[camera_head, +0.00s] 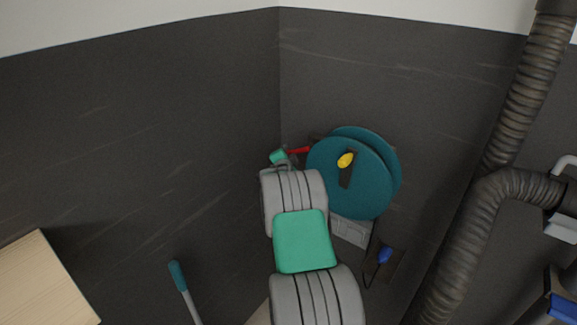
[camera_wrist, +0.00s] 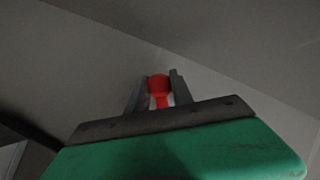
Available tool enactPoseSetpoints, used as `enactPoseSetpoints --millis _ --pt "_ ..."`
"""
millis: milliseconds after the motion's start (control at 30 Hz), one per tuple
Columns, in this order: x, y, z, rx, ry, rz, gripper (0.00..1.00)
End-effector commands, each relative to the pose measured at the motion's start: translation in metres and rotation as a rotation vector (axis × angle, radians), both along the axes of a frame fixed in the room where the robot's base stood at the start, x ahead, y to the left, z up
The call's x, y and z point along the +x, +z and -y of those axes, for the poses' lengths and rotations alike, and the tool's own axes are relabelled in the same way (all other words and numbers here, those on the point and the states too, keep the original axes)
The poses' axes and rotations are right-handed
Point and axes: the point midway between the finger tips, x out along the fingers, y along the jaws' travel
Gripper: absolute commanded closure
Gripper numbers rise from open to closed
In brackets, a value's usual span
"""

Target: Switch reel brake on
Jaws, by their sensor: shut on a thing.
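A teal reel (camera_head: 352,178) with two round discs stands in the corner against the dark wall. A yellow knob (camera_head: 346,160) sits on a dark crank on its front disc. A red lever (camera_head: 298,150) sticks out to the left of the reel, probably its brake. My gripper (camera_head: 286,153) is at the lever's left end, partly hidden by my grey and green arm. In the wrist view, my gripper (camera_wrist: 160,86) has its two dark fingers on either side of the lever's red rounded end (camera_wrist: 159,84), shut on it. The lever's base is mostly hidden.
A blue knob (camera_head: 385,255) on a dark plate is below the reel. A thick ribbed duct (camera_head: 489,211) runs down the right side. A teal-handled rod (camera_head: 178,277) stands at the lower left, near a pale wooden board (camera_head: 42,283). The left wall is bare.

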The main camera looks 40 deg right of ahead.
Motion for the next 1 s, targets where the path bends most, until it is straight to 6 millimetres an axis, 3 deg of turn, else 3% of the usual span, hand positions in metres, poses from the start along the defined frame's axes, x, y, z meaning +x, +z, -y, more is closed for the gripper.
enactPoseSetpoints --millis 400,433,500,667,1000 --pt "0.0012 0.0042 -0.0004 0.004 0.000 0.022 1.00" --pt "0.0012 0.0043 -0.0003 0.004 0.000 0.022 0.70" --pt "0.0012 0.0042 -0.0004 0.004 0.000 0.022 0.64" --pt "0.0009 0.0032 -0.0002 0.004 0.000 0.021 0.51" --pt "-0.0035 0.0033 -0.0044 0.005 0.000 0.020 0.50"
